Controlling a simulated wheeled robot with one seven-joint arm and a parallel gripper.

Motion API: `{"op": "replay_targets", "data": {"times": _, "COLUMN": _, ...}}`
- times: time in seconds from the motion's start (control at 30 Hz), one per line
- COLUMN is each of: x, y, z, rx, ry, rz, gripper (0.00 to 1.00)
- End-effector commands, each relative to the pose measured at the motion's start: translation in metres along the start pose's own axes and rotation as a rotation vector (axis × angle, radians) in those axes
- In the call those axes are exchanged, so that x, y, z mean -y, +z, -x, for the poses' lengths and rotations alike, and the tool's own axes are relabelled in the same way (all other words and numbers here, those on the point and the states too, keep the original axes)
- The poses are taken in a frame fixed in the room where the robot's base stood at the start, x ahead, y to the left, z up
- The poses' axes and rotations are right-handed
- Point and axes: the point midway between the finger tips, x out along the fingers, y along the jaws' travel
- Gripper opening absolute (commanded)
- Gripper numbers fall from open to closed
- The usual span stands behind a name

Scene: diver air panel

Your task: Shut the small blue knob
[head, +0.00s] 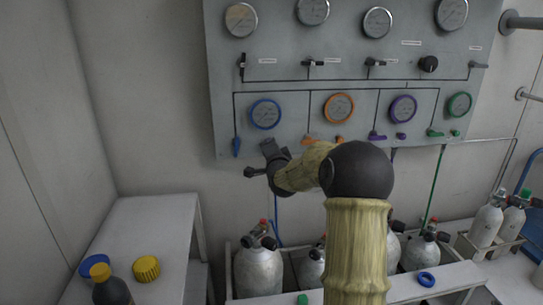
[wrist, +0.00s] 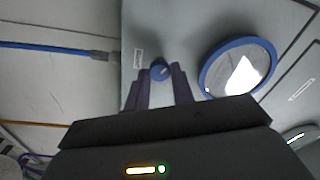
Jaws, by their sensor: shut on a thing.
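The small blue knob (wrist: 159,70) shows in the wrist view on the grey panel, between the tips of my two fingers. My gripper (wrist: 157,78) is shut on it. In the head view my gripper (head: 269,147) is up against the lower left of the panel (head: 225,120), just below the blue-rimmed gauge (head: 266,114), and hides the knob. That gauge shows in the wrist view (wrist: 237,67) to the right of the fingers. A pale mark shows on the knob's face; its exact turn is hard to read.
Orange (head: 338,107), purple (head: 403,109) and green (head: 459,105) gauges are to the right. Grey cylinders (head: 258,270) stand below the panel. A side table (head: 150,225) holds a bottle (head: 111,290) and a yellow cap (head: 146,268).

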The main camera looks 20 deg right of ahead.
Motion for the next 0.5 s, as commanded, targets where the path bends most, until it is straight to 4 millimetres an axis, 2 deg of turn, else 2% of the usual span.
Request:
{"op": "replay_targets", "data": {"times": 0.03, "x": -0.0049, "y": 0.0016, "z": 0.0002, "rx": 0.000, "ry": 0.001, "rz": -0.046, "gripper": 0.01}}
{"op": "replay_targets", "data": {"times": 0.5, "x": -0.0068, "y": 0.0018, "z": 0.0002, "rx": 0.000, "ry": 0.002, "rz": -0.492, "gripper": 0.01}}
